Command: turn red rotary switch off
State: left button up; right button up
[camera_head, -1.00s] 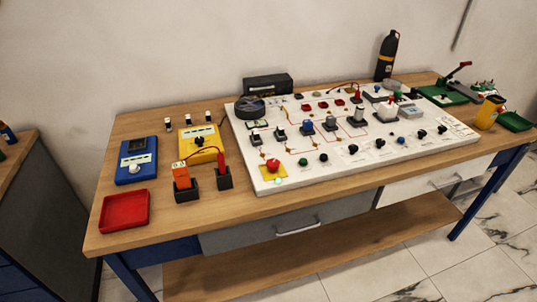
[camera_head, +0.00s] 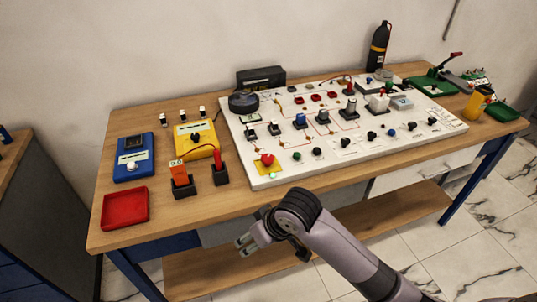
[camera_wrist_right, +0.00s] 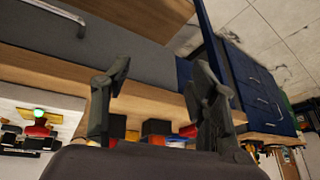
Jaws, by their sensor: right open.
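A white panel (camera_head: 262,181) on the wooden table carries several knobs and switches. A round red knob (camera_head: 267,159) sits on a yellow plate at its front left corner, beside a small green light (camera_head: 273,176). Another red-topped control (camera_head: 382,92) stands on a white block towards the back right. I cannot tell which is the red rotary switch, or its setting. My right gripper (camera_head: 243,243) is in front of the table's front edge, left of its arm, apart from the panel. In the right wrist view its fingers (camera_wrist_right: 160,85) are spread and empty; the red knob (camera_wrist_right: 38,130) shows at left.
A red tray (camera_head: 125,208), blue meter (camera_head: 134,158) and yellow meter (camera_head: 196,139) are on the table's left. An orange block (camera_head: 179,178) in a black holder stands left of the panel. A black bottle (camera_head: 379,48) stands behind it. Drawers (camera_head: 420,172) are under the tabletop.

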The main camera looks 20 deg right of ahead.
jog(key=w+r, duration=0.4)
jog(key=w, duration=0.2)
jog(key=m+h, duration=0.3)
jog(key=m, duration=0.1)
send_near(268, 158)
jog(key=p+x, duration=0.2)
jog(key=x, duration=0.6)
jog(key=shift+w+f, duration=0.15)
jog(key=shift+f, duration=0.15)
jog(key=shift+c, duration=0.6)
jog(key=c, duration=1)
jog(key=shift+c, duration=0.2)
